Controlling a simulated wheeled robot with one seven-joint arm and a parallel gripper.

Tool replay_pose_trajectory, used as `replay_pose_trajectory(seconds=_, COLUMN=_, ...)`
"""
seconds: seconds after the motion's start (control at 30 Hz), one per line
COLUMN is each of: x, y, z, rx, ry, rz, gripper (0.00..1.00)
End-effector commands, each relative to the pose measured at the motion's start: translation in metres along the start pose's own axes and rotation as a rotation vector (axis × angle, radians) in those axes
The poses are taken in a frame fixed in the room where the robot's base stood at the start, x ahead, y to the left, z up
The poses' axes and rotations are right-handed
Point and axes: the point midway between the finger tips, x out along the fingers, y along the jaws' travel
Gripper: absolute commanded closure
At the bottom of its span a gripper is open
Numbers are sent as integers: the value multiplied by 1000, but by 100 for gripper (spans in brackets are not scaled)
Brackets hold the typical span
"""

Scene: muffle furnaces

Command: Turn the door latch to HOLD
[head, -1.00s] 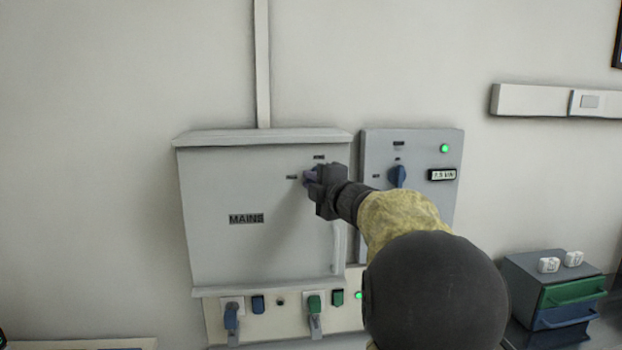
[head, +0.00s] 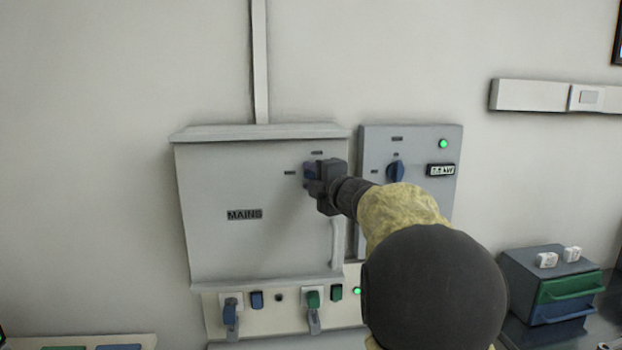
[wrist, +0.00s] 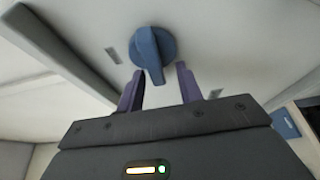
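The door latch is a blue knob (wrist: 152,50) with a pointed handle, on the grey MAINS cabinet door (head: 215,240). In the wrist view, small dark label plates sit on either side of the knob, too blurred to read. My gripper (wrist: 160,82) is open, its two purple fingers apart. The knob's handle points down toward the gap between them, and the fingertips reach about its lower end. I cannot tell whether they touch it. In the head view, my gripper (head: 308,173) is at the door's upper right and hides most of the knob.
A second grey panel (head: 430,200) with a blue knob (head: 396,171), a green lamp and a small display stands to the right. Below the cabinet is a strip with blue and green switches (head: 257,300). A drawer unit (head: 520,268) stands at the lower right.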

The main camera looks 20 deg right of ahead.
Motion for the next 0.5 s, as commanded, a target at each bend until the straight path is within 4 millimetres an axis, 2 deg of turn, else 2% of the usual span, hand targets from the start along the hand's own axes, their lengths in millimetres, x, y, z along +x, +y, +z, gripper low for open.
replay_pose_trajectory(seconds=0.17, x=-2, y=0, z=-1, rx=0, ry=1, rz=1, gripper=65)
replay_pose_trajectory(seconds=0.27, x=-10, y=1, z=-1, rx=-1, ry=1, rz=3, gripper=65)
replay_pose_trajectory(seconds=0.5, x=-51, y=1, z=-1, rx=-1, ry=0, rz=4, gripper=65)
